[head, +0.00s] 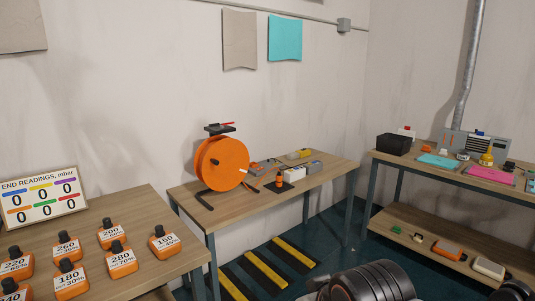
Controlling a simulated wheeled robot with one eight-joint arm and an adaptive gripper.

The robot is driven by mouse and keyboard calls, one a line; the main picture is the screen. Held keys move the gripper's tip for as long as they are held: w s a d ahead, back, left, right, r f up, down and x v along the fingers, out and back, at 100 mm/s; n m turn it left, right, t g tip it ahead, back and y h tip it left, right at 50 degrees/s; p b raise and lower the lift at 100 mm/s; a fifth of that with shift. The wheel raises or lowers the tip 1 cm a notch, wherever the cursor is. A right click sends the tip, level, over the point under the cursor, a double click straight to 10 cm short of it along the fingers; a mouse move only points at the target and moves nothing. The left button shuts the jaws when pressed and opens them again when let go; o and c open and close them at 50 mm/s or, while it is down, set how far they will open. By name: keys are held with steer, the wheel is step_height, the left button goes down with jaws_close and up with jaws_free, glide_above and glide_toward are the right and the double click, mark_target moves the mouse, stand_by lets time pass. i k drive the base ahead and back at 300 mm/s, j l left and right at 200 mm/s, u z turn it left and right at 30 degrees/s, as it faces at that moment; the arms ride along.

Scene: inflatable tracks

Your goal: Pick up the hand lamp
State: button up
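I cannot tell for certain which thing is the hand lamp. A small upright orange-and-black item (279,181) stands on a dark mat on the middle table, right of the orange reel. An orange case-like item (447,250) lies on the lower shelf at the right, with a pale one (488,268) beside it. All are too small to make out in detail. A dark ringed part of my own arm shows at the bottom, right of centre. My gripper's fingers are not in view.
The middle table (210,214) holds the orange reel (221,164) and several small boxes. The left table (150,203) holds a readings board (41,200) and several labelled orange blocks. The right bench (400,164) holds a black bin (394,144). Striped floor (265,270) lies below the middle table.

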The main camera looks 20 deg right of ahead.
mark_target(299, 154)
steer(key=i+l+u, duration=0.15)
steer(key=i+l, duration=0.25)
steer(key=i+l+u, duration=0.15)
steer(key=i+l, duration=0.25)
steer(key=i+l+u, duration=0.15)
steer(key=i+l, duration=0.25)
steer(key=l, duration=0.2)
steer(key=i+l+u, duration=0.15)
steer(key=i+l, duration=0.2)
steer(key=l, duration=0.2)
